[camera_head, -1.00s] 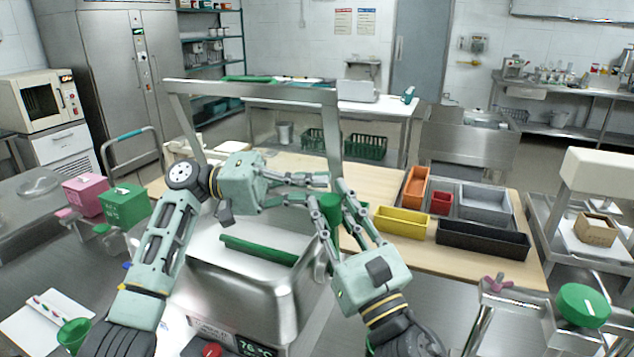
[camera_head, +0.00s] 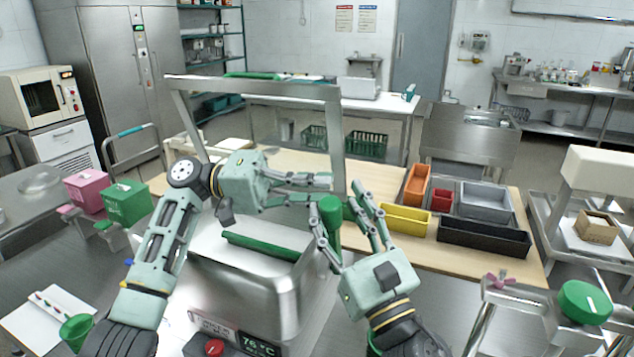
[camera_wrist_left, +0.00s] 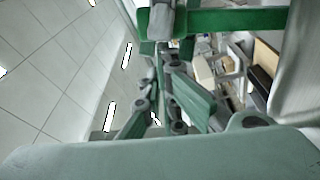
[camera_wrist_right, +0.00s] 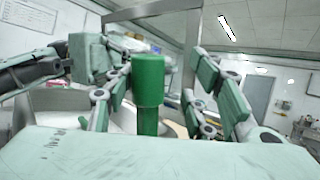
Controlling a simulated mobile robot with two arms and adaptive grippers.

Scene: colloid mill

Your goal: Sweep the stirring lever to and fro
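The stirring lever looks to be the upright green handle (camera_head: 330,212) above the steel mill body (camera_head: 262,285). In the right wrist view the green knob (camera_wrist_right: 148,80) stands on a thinner green stem. My right gripper (camera_head: 340,217) is open, with one finger on each side of the knob; a gap shows on one side. My left gripper (camera_head: 325,190) reaches in from the left with its tips close to the knob. In the left wrist view the handle (camera_wrist_left: 240,22) lies across the top beyond the fingers; whether they touch it or are shut is unclear.
A steel frame (camera_head: 250,90) rises behind the grippers. A green bar (camera_head: 260,246) lies on the mill body. A yellow bin (camera_head: 404,222), a black bin (camera_head: 484,240) and other bins stand on the wooden table to the right. A round green knob (camera_head: 585,302) is at the lower right.

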